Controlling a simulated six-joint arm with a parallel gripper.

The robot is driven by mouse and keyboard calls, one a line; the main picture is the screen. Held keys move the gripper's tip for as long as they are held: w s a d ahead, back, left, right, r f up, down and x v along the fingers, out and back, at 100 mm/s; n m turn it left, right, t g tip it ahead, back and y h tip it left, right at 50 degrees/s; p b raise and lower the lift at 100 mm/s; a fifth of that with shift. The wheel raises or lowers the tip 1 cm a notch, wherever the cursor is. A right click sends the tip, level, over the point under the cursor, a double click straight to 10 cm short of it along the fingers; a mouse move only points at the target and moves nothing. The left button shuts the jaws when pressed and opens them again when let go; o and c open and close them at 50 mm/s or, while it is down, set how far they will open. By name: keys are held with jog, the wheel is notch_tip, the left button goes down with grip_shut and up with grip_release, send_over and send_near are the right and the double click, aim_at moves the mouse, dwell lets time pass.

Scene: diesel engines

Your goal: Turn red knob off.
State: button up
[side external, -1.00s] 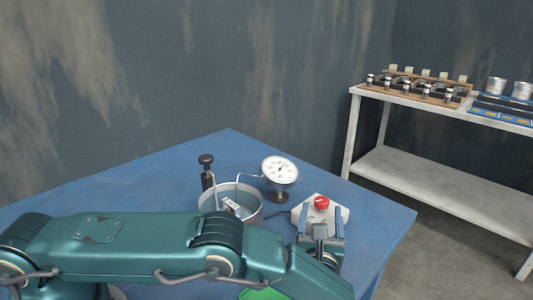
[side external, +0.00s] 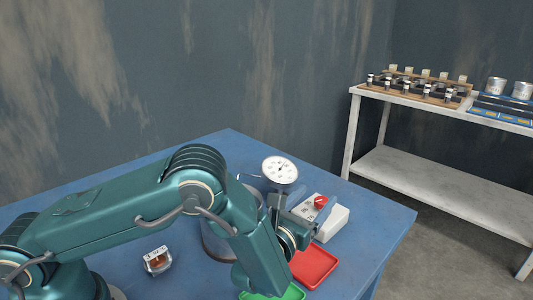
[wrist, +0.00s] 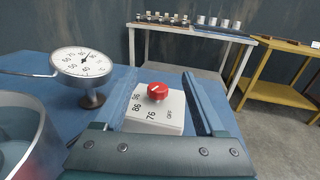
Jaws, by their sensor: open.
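The red knob (wrist: 157,91) sits on top of a white control box with number marks and an "OFF" mark (wrist: 152,118). In the side external view the knob (side external: 321,201) and box (side external: 337,224) stand on the right part of the blue table. My gripper (wrist: 163,88) is open, with its two fingers apart on either side of the box and knob in the wrist view. In the side external view my gripper (side external: 310,207) is at the knob, and its fingers partly hide the box. I cannot tell whether a finger touches the knob.
A dial gauge (side external: 279,170) and a metal pot (side external: 214,242) stand left of the box. A red tray (side external: 316,265) and a green tray (side external: 288,293) lie in front. A small device (side external: 157,261) lies on the blue table (side external: 170,205). A white shelf (side external: 440,170) stands behind.

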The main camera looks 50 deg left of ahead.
aim_at(319, 204)
notch_tip(319, 204, down, 3)
jog(key=shift+f, duration=0.2)
jog(key=shift+w+a, duration=0.25)
jog(key=shift+w, duration=1)
jog(key=shift+w+a, duration=0.25)
jog(key=shift+w, duration=1)
grip_shut()
